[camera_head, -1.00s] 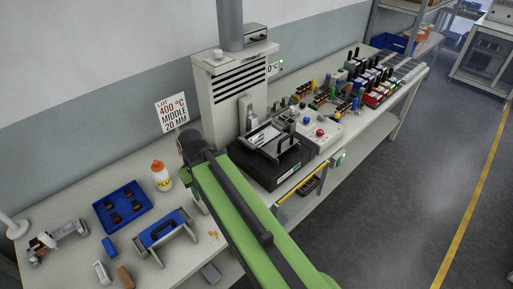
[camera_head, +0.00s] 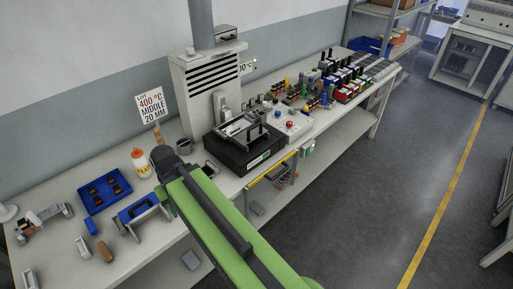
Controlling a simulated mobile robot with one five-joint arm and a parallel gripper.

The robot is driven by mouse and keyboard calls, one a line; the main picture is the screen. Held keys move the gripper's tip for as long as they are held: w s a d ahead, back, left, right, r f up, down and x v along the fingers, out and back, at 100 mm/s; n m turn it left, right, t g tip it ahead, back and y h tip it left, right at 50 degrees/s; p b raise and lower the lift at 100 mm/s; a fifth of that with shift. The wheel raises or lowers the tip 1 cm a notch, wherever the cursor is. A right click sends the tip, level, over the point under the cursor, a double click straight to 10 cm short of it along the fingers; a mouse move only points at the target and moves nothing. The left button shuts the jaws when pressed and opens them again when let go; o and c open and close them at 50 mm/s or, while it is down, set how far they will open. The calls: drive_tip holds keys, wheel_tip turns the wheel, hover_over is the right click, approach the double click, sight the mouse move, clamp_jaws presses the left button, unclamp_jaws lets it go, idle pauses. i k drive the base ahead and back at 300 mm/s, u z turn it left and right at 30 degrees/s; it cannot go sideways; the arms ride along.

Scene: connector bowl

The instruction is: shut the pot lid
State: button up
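The pot appears to be the black box (camera_head: 238,155) with a green-and-white label, on the bench in front of the grey vented tower. A light metal frame or tray (camera_head: 238,128) with dark bars sits on top of it. A grey plate (camera_head: 221,105) stands upright behind; it may be the raised lid, but I cannot tell surely. My green arm crosses the lower middle, its dark joint left of the pot.
The vented tower (camera_head: 206,75) stands behind the pot. A control box (camera_head: 290,125) with red and blue buttons and several connectors are to its right. A flux bottle (camera_head: 141,165), blue tray (camera_head: 104,192) and blue-handled holder (camera_head: 140,210) are left. The floor at right is open.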

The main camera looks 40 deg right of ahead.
sight(245, 138)
drive_tip(key=u, duration=0.05)
drive_tip(key=k, duration=0.75)
drive_tip(key=z, duration=0.75)
drive_tip(key=i, duration=0.95)
drive_tip(key=u, duration=1.4)
drive_tip(key=k, duration=0.4)
drive_tip(key=z, duration=0.15)
drive_tip(key=i, duration=0.4)
drive_tip(key=u, duration=0.1)
